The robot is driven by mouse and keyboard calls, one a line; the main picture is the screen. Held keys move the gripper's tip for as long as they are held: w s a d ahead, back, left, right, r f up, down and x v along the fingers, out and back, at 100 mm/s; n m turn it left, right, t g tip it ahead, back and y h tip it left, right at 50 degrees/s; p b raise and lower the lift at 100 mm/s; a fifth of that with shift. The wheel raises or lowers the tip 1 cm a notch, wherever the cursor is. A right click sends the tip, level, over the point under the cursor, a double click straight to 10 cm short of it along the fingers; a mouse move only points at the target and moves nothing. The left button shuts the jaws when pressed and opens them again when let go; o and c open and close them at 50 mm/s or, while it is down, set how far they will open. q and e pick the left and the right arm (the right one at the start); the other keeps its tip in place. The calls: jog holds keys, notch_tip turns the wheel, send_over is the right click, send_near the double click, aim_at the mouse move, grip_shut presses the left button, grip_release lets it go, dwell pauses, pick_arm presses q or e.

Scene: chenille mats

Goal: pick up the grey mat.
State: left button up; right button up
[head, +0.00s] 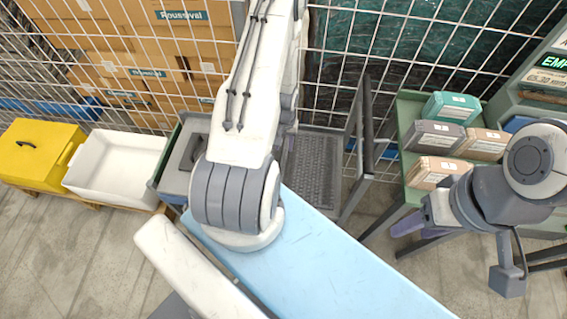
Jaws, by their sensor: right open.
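The grey mat (436,137), a folded bundle with a pale label, lies on the green shelf (408,106) at the right. A teal mat (451,107) is behind it, a brown mat (483,145) to its right, and an orange-tan mat (437,170) in front. My right gripper (408,226) is open and empty, low and to the left of its wrist, in front of the shelf and apart from the grey mat. Its finger detail is partly hidden. My left arm crosses the middle of the view; its gripper does not show.
A light blue surface (320,270) runs diagonally at the bottom. A yellow box (40,155) and an empty white bin (115,165) stand at the left. Wire mesh and cartons (180,45) are behind. A dark upright frame (362,130) stands left of the shelf.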

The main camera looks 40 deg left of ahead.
pick_arm(q)
notch_tip(320, 180, down, 10)
jog(key=b, duration=0.9)
jog(key=shift+a, duration=0.15)
jog(key=shift+r, duration=0.1)
grip_shut()
